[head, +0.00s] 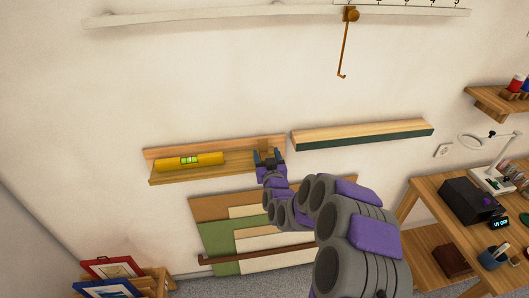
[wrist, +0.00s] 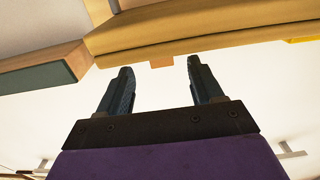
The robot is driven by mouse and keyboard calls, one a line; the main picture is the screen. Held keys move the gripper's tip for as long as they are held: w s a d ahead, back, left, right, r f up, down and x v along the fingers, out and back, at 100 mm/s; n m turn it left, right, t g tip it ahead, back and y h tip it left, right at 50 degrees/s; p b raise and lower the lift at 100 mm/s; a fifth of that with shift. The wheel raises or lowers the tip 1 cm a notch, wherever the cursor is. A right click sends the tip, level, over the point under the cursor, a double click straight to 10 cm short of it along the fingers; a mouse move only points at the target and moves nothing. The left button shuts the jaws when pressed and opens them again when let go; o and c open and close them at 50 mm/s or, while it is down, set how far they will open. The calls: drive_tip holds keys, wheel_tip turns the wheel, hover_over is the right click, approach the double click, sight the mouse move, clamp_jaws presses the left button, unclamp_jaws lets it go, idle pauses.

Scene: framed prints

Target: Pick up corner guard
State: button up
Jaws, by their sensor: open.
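My gripper (head: 267,156) is at the right end of the wooden wall shelf (head: 218,166) in the head view. In the wrist view my gripper (wrist: 160,68) has its two dark fingers spread apart, with nothing clasped. A small tan block-like piece (wrist: 161,61) shows at the shelf edge, between and just beyond the fingertips; it may be the corner guard, but only a small part shows. Its contact with the fingers cannot be told. In the head view my gripper covers most of that spot.
A yellow spirit level (head: 190,162) lies on the shelf's left part. A green-faced wooden ledge (head: 362,134) is on the wall to the right. Boards (head: 220,240) lean below. A workbench (head: 440,205) stands at right, framed prints (head: 112,268) at lower left.

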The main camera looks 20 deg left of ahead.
sight(263, 146)
drive_tip(key=x, duration=0.4)
drive_tip(key=shift+a+f, duration=0.15)
drive_tip(key=shift+f, duration=0.1)
drive_tip(key=shift+a, duration=0.25)
drive_tip(key=shift+d, duration=0.3)
drive_tip(key=shift+c, duration=0.3)
drive_tip(key=shift+d+r, duration=0.1)
drive_tip(key=shift+d, duration=0.15)
drive_tip(key=c, duration=0.3)
drive_tip(key=shift+a, duration=0.3)
drive_tip(key=c, duration=0.8)
